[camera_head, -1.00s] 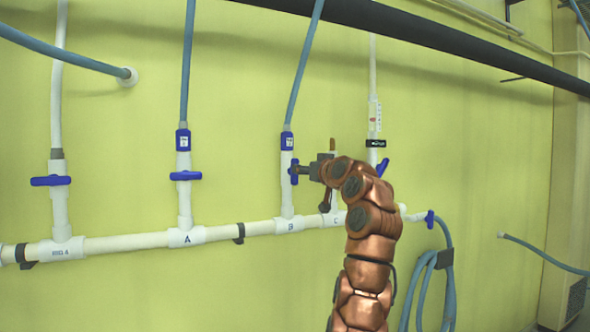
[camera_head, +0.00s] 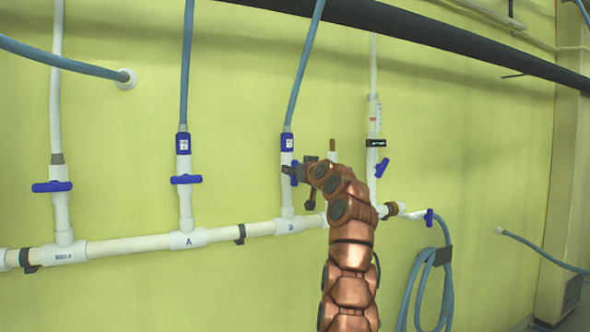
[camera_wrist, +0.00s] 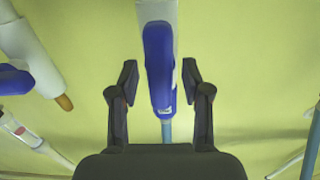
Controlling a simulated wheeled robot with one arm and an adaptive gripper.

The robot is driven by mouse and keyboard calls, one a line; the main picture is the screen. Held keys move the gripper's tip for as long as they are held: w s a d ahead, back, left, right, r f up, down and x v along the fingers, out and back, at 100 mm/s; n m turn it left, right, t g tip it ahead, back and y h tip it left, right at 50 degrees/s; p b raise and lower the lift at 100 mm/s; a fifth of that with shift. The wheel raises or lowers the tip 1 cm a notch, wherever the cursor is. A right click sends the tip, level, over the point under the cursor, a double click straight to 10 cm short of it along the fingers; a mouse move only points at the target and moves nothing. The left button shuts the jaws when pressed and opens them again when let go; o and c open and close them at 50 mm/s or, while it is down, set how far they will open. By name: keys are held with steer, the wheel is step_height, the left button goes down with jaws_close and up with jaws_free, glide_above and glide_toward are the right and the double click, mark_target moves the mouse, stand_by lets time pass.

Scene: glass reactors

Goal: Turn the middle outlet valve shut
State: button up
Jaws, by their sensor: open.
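The middle outlet valve, on the riser marked B, has a blue handle (camera_head: 294,172) largely hidden behind my gripper (camera_head: 290,171) in the head view. In the wrist view the blue handle (camera_wrist: 159,70) runs lengthwise along the white pipe (camera_wrist: 156,11), in line with it. My gripper (camera_wrist: 160,84) is open, with one finger on each side of the handle. Gaps show between the handle and both fingers, so neither appears to touch it. The handle's depth between the fingers is hard to judge.
To the left, valve A (camera_head: 186,179) and the far-left valve (camera_head: 52,187) have blue handles lying crosswise. To the right, another blue handle (camera_head: 382,167) is tilted. A white manifold pipe (camera_head: 130,243) runs below. A coiled blue hose (camera_head: 418,285) hangs at the lower right.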

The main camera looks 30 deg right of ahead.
steer(key=shift+c, duration=0.2)
jaws_close()
